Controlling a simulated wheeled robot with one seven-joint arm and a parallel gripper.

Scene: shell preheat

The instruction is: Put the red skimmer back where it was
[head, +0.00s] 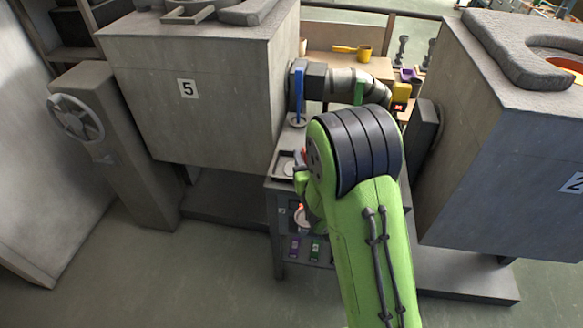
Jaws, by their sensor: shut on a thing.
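My green arm with its dark ribbed joint fills the middle of the head view and hides my gripper and whatever it holds. A small red piece (302,154) shows at the left edge of the arm, and I cannot tell if it is part of the red skimmer. A pale disc with a reddish part (302,217) shows lower down beside the arm, partly hidden. A blue-handled tool (298,92) with a round end stands upright behind the arm. A green handle (358,92) shows just above my arm joint.
A grey block marked 5 (187,88) stands left, and another grey block (480,130) right, leaving a narrow gap. A dark cart (278,215) with a tray (281,173) stands between them. A yellow ladle (362,51) lies on the bench behind. The front floor is clear.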

